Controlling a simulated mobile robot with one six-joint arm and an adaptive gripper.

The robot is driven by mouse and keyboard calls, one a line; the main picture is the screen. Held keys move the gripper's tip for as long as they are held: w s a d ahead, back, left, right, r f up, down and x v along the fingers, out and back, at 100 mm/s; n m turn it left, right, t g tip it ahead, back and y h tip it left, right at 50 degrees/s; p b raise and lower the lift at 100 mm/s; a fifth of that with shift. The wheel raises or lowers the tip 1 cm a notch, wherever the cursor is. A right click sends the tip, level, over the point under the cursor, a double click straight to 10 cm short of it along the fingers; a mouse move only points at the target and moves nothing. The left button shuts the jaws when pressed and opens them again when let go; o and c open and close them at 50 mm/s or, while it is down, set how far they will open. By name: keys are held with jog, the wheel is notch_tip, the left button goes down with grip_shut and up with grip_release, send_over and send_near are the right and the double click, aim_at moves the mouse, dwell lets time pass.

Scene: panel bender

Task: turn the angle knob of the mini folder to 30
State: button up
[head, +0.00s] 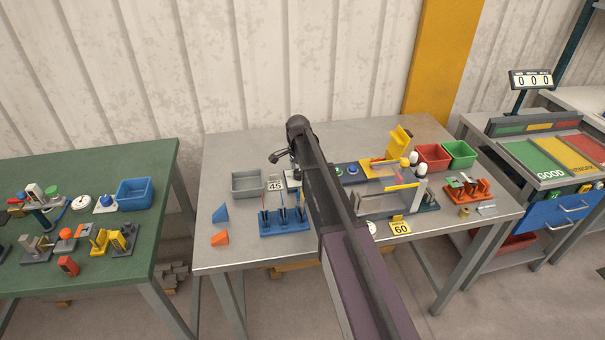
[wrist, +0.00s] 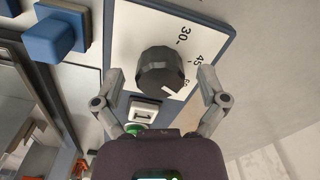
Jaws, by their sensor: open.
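The angle knob (wrist: 160,72) is black and faceted and sits on a white dial plate (wrist: 139,20) in the wrist view. The plate shows 30, 45 and a partly covered mark beyond 45. The knob's white pointer is at its lower right, near that covered mark. My gripper (wrist: 159,74) is open, with one finger on each side of the knob; a gap shows on both sides. The mini folder (head: 392,203) stands on the grey table in the head view, partly behind my arm. I cannot make out the knob or my fingertips there.
A blue block (wrist: 55,40) rises left of the dial, and a small green part (wrist: 135,128) lies close to my gripper. On the grey table (head: 228,150) are a grey bin (head: 247,184), a blue rack (head: 283,222), red and green bins, and a yellow 60 sign (head: 400,227).

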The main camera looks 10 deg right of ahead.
jog(key=shift+c, duration=0.2)
jog(key=c, duration=1.1)
jog(key=shift+d, duration=0.4)
jog(key=shift+a, duration=0.45)
